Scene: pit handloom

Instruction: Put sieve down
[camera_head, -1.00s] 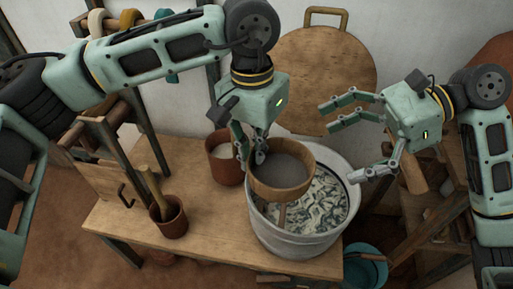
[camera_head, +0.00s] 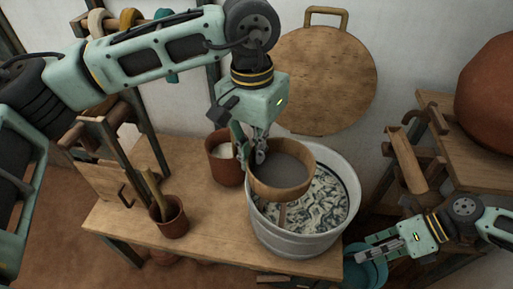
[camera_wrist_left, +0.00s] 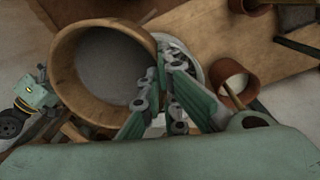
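The sieve, a round wooden hoop with a grey mesh (camera_head: 282,172), is held level above the left part of a grey metal tub (camera_head: 290,243). My left gripper (camera_head: 250,157) is shut on the sieve's edge at its left side. The sieve also fills the left of the left wrist view (camera_wrist_left: 108,65), with the fingers at its rim. A short wooden piece shows below the sieve. Patterned cloth lies in the tub. My right gripper (camera_head: 378,250) is low at the right, away from the sieve; its finger opening is not clear.
The wooden table (camera_head: 215,222) has bare room left of the tub. A brown pot with pale contents (camera_head: 222,172) stands behind, and a smaller pot with sticks (camera_head: 170,222) stands front left. A teal bucket (camera_head: 362,275) is on the floor right.

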